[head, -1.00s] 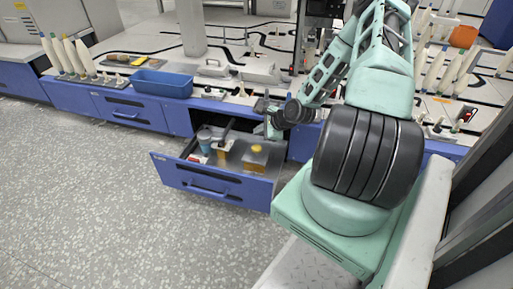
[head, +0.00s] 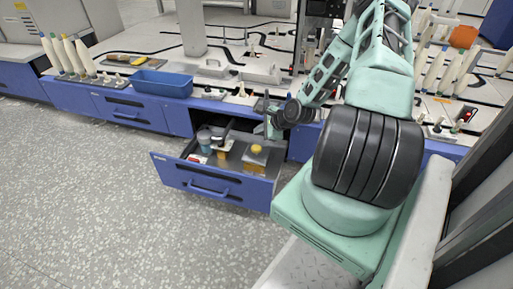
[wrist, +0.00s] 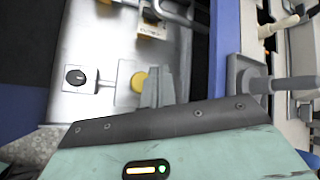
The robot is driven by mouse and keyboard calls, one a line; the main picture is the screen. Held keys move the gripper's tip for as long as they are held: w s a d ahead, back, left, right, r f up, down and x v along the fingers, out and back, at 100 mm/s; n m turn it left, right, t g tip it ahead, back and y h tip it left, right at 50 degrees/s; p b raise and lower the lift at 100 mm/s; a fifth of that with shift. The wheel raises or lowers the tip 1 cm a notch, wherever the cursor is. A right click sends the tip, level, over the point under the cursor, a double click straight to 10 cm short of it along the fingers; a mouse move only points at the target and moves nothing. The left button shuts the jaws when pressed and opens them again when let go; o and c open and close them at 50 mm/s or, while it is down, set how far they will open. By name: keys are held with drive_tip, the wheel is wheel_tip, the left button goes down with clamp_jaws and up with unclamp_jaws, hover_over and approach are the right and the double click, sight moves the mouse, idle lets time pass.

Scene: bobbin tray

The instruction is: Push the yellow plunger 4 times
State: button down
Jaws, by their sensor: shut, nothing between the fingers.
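The yellow plunger (wrist: 138,82) shows in the wrist view as a round yellow cap on a pale plate inside the open drawer. In the head view a yellow cap (head: 256,149) sits on a block near the drawer's right side. My gripper (wrist: 158,78) is shut and empty. In the wrist view its fingertips lie just right of the plunger and cover part of its surroundings. I cannot tell whether they touch it. In the head view my arm reaches to the drawer's back right corner, and the fingertips are hard to make out.
The blue drawer (head: 212,187) stands open under the bench. A black knob (wrist: 75,77) sits left of the plunger, and a labelled block (wrist: 152,31) is above it in the wrist view. A blue bin (head: 161,83) stands on the bench edge. The floor in front is clear.

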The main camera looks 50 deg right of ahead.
idle(0.4)
drive_tip(key=shift+r+b, duration=0.5)
drive_tip(key=shift+r, duration=1.4)
drive_tip(key=shift+f, duration=0.15)
drive_tip(key=b, duration=0.8)
hover_over(259, 148)
wheel_tip(259, 148, down, 7)
drive_tip(key=shift+r, duration=0.1)
drive_tip(key=shift+f, duration=0.9)
drive_tip(key=shift+f, duration=0.2)
drive_tip(key=shift+f, duration=0.2)
